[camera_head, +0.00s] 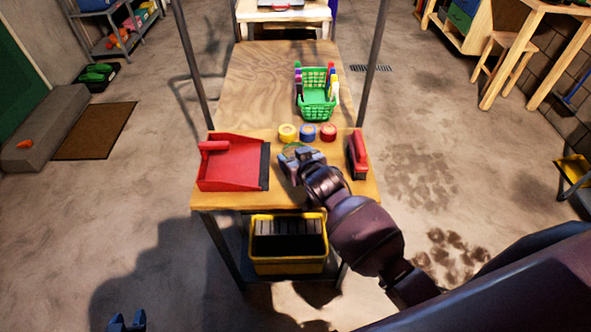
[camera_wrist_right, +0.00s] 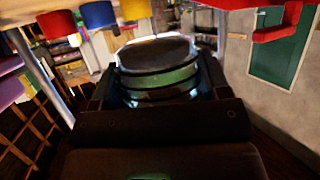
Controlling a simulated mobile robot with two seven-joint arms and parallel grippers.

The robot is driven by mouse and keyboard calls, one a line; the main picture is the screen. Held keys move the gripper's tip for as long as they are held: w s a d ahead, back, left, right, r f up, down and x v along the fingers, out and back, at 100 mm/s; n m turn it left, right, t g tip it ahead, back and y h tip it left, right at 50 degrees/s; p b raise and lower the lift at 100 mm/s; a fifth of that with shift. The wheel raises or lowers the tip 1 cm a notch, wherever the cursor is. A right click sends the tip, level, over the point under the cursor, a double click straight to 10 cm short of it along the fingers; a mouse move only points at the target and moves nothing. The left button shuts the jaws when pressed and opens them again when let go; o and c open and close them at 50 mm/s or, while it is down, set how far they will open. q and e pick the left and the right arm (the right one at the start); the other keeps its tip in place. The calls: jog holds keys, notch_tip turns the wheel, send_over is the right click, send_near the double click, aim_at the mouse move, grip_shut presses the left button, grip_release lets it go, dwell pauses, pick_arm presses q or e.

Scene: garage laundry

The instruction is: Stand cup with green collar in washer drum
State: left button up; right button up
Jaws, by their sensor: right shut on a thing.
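The cup with green collar (camera_wrist_right: 165,78) sits between the fingers of my right gripper in the right wrist view. It looks like a clear or pale vessel with a dark round face and a green band. My right gripper (camera_head: 298,160) is shut on it over the front part of the wooden table, just in front of the tape rolls; the gripper hides most of the cup in the head view. My left gripper (camera_head: 127,323) is at the bottom left edge, away from the table, its two tips apart and empty. The washer drum is not in view.
On the table (camera_head: 260,75) are a red dustpan (camera_head: 233,165), a red-handled brush (camera_head: 358,155), yellow, blue and red tape rolls (camera_head: 308,132) and a green basket (camera_head: 316,105) with colored items. A yellow crate (camera_head: 288,265) is below. Floor to either side is largely clear.

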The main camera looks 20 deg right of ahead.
notch_tip(320, 180, down, 4)
jog(key=shift+f+b, duration=0.2)
jog(key=shift+b, duration=0.1)
jog(key=shift+f, duration=0.2)
jog(key=shift+f, duration=0.2)
jog(key=o, duration=0.9)
jog(key=shift+r, duration=0.15)
